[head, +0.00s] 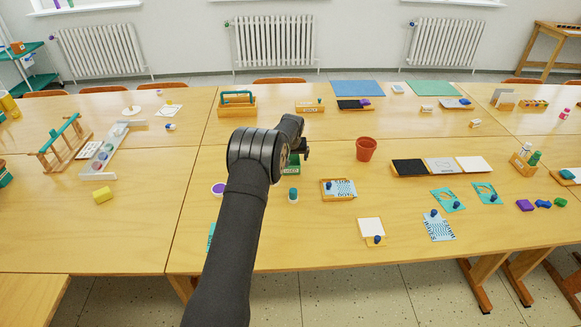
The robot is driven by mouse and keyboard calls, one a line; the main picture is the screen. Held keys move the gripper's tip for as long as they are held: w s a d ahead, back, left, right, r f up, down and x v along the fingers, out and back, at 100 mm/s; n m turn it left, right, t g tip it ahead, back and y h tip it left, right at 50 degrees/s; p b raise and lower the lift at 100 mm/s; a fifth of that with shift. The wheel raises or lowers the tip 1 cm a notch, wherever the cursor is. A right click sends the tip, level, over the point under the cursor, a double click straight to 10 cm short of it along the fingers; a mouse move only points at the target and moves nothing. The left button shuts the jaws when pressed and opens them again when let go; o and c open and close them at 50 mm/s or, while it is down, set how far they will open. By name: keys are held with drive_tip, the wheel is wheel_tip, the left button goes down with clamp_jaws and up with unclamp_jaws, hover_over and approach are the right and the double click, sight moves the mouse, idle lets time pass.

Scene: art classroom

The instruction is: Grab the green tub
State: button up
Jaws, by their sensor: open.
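My gripper (304,150) is at the end of my dark arm, above the middle of the table. It is open, and nothing shows between its fingers. A dark green item (292,169) shows just below and left of it, partly hidden by my arm; I cannot tell its full shape or whether the gripper touches it. A small teal-green, tub-like container (293,195) stands on the table nearer the camera, apart from the gripper. I cannot tell for sure which of these is the green tub.
A terracotta pot (366,149) stands right of my gripper. A purple-topped round container (218,189) is left of my arm. A tray with a patterned sheet (339,189) lies right of the teal container. Bare table (320,240) shows in front.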

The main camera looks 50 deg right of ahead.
sight(291, 164)
drive_tip(key=shift+x, duration=1.55)
drive_tip(key=c, duration=1.1)
